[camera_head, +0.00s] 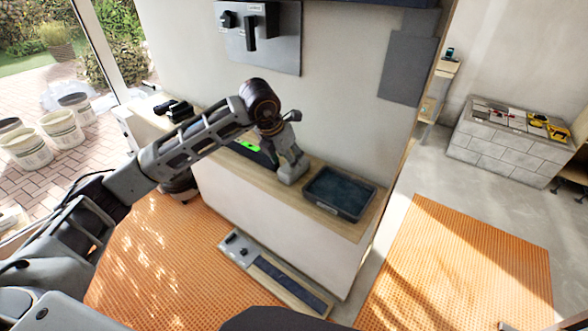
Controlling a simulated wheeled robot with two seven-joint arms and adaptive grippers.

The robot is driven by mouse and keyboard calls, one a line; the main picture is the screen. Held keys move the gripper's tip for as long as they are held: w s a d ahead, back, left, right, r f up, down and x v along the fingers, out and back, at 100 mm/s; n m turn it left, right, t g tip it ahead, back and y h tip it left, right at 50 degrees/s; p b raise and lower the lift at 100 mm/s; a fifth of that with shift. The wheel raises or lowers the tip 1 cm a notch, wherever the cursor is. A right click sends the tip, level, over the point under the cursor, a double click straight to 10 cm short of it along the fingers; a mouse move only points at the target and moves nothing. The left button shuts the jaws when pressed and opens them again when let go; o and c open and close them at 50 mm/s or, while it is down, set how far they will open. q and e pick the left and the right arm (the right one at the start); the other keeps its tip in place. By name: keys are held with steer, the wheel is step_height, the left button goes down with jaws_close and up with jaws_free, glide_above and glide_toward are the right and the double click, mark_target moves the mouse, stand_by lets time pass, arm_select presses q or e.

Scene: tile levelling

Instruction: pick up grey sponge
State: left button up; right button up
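My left arm reaches in from the left. Its gripper (290,166) points down over the wooden counter, just left of the dark tray. I cannot tell whether its fingers are open or shut. A light grey shape at its lower end touches or nearly touches the counter top. I cannot tell whether this is the fingers alone or includes the grey sponge. No separate grey sponge can be made out. My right gripper is not in view.
A dark tray (313,188) sits on the counter (340,226). A black item with a green display (247,146) lies behind my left arm. Black tools (176,109) lie at the counter's far left. A long panel (262,272) lies on the floor in front.

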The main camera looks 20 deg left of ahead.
arm_select(q)
steer(key=shift+f, duration=0.15)
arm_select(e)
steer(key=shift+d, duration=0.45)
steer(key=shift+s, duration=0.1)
arm_select(q)
steer(key=shift+w+f, duration=0.1)
steer(key=shift+f, duration=0.1)
steer(key=x, duration=0.3)
steer(key=shift+d+f+p, duration=0.1)
steer(key=shift+f+p, duration=0.05)
steer(key=shift+p, duration=0.2)
steer(key=shift+w+f, duration=0.1)
steer(key=shift+f, duration=0.25)
steer(key=shift+w+d+f, duration=0.1)
steer(key=shift+f, duration=0.25)
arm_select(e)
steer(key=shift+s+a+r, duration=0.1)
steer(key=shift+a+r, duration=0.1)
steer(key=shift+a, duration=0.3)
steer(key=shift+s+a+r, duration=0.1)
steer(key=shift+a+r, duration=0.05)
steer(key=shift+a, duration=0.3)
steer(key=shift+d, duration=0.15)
